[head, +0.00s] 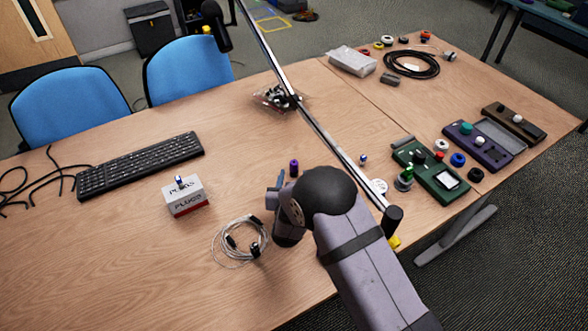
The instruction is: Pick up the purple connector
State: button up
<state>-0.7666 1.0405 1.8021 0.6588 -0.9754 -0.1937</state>
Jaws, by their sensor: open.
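The purple connector (294,168) is a small dark purple piece standing on the wooden table, near the middle of the head view. My gripper (277,181) is just to its left and slightly nearer the camera, with its jaws open. I see nothing between the fingers. The purple connector looks apart from the fingers, but the exact gap and height cannot be told from this view. My wrist and forearm hide the table to the lower right of the connector.
A white and red PLUGS box (185,197) and a coiled pale cable (240,243) lie left. A black keyboard (142,165) is farther left. A silver bar (325,137) crosses the view. A green device (431,172) is right. Bare table lies beyond the connector.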

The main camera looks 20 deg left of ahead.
aim_at(294, 169)
jog(key=shift+p+x, duration=0.5)
jog(key=shift+x, duration=1.9)
jog(key=shift+a, duration=0.1)
grip_shut()
